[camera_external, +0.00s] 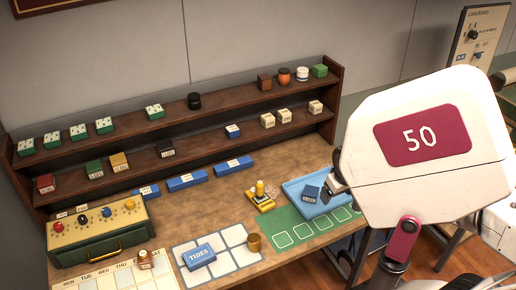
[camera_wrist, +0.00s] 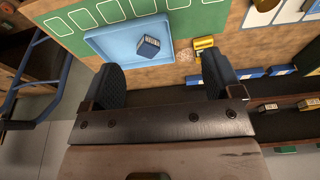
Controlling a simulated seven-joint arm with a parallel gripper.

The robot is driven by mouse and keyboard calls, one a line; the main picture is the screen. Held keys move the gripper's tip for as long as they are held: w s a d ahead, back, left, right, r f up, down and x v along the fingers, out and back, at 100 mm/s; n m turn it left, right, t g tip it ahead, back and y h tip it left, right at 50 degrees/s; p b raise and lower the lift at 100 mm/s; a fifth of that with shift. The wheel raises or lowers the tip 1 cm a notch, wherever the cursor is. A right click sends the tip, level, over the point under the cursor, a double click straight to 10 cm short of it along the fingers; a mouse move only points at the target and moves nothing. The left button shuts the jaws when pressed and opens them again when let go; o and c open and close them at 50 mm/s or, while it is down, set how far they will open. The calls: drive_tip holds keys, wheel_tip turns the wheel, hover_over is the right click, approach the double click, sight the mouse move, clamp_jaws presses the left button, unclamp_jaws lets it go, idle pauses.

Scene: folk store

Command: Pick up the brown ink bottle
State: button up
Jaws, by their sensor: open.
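A small brown bottle with a pale label (camera_external: 145,259), which looks like the ink bottle, stands on the weekday calendar mat (camera_external: 98,283) at the lower left of the external view. My gripper (camera_wrist: 162,72) is open and empty, with its two dark fingers wide apart in the wrist view. In the external view my arm hides most of it; a dark part shows beside the blue tray (camera_external: 291,188). The gripper is far to the right of the bottle. The bottle does not show in the wrist view.
A dark blue labelled block (camera_external: 311,193) lies in the tray. The blue TIDES box (camera_external: 199,257) and a brass cup (camera_external: 253,242) stand right of the bottle. A yellow-green knobbed box (camera_external: 100,232) stands behind it. Shelves (camera_external: 215,104) line the back.

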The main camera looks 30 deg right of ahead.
sight(149, 256)
drive_tip(key=shift+a, duration=0.1)
drive_tip(key=w+a+f+m+g+y, duration=0.1)
drive_tip(key=w+a+f+m+y, duration=0.3)
drive_tip(key=a, duration=0.7)
drive_tip(key=w+a+m+g+y, duration=0.1)
drive_tip(key=w+a+m+y, duration=0.15)
drive_tip(key=w+a, duration=0.55)
drive_tip(key=w+a+f+m+g+y, duration=0.1)
drive_tip(key=w+a+f+m+y, duration=0.2)
drive_tip(key=a, duration=1)
drive_tip(key=w+a+f+m+t+y, duration=0.1)
drive_tip(key=a+f+m, duration=0.2)
drive_tip(key=a, duration=0.4)
drive_tip(key=w+a+f+m+t+y, duration=0.1)
drive_tip(key=w+a+f+m, duration=0.1)
drive_tip(key=a+f, duration=0.4)
drive_tip(key=w+a+f+m+y, duration=0.1)
drive_tip(key=a+f+m, duration=0.3)
drive_tip(key=a, duration=0.4)
drive_tip(key=shift+w+a+f+m+t+y, duration=0.2)
drive_tip(key=shift+a+m+t+y, duration=0.1)
drive_tip(key=shift+m+t+y, duration=0.15)
drive_tip(key=shift+a+f, duration=0.25)
drive_tip(key=shift+f, duration=0.05)
drive_tip(key=shift+x, duration=1.3)
